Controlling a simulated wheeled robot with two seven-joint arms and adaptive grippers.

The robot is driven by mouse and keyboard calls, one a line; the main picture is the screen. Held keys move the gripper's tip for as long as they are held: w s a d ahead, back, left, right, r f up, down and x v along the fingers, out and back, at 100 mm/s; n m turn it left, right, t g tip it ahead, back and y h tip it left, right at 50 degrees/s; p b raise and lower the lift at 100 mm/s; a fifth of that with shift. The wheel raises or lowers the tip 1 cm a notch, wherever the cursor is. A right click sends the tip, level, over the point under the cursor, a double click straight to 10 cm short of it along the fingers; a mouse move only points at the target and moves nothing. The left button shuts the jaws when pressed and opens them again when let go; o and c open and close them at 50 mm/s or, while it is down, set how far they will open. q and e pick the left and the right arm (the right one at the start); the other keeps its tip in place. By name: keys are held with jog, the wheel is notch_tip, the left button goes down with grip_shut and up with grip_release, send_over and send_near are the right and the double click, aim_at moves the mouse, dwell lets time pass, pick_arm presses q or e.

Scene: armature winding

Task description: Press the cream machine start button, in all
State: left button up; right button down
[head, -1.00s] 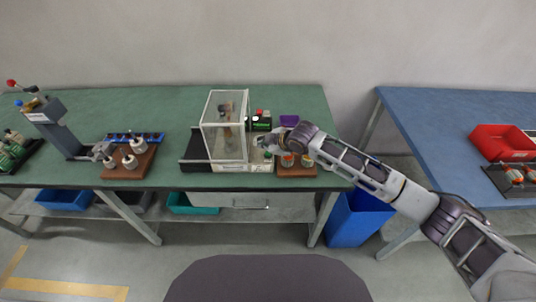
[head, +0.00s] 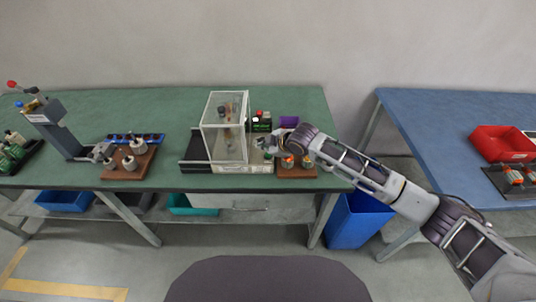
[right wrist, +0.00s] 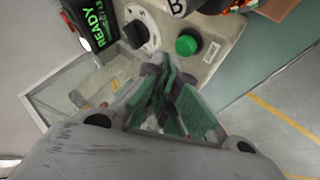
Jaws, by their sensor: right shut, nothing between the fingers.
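The cream machine (head: 232,169) stands on the green bench with a clear box guard (head: 224,125) over it. In the right wrist view its cream panel (right wrist: 208,62) carries a green round button (right wrist: 187,44), a black knob (right wrist: 134,34) and a display reading READY (right wrist: 92,37). My right gripper (head: 268,145) is over the right end of the machine. In the wrist view the right gripper (right wrist: 168,88) is shut and empty, its fingers close to the green button and appearing apart from it. The button is not covered. My left gripper is not in view.
A wooden block with small parts (head: 297,172) sits right of the machine, under my arm. A grey press (head: 55,128) and another wooden block (head: 128,163) are at left. Bare bench lies between them and the machine.

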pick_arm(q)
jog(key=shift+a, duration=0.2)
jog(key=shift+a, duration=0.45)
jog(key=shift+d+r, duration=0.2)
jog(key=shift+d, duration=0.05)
pick_arm(e)
jog(key=shift+f, duration=0.35)
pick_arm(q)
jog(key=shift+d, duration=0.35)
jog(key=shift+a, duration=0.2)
pick_arm(e)
jog(key=shift+f, duration=0.2)
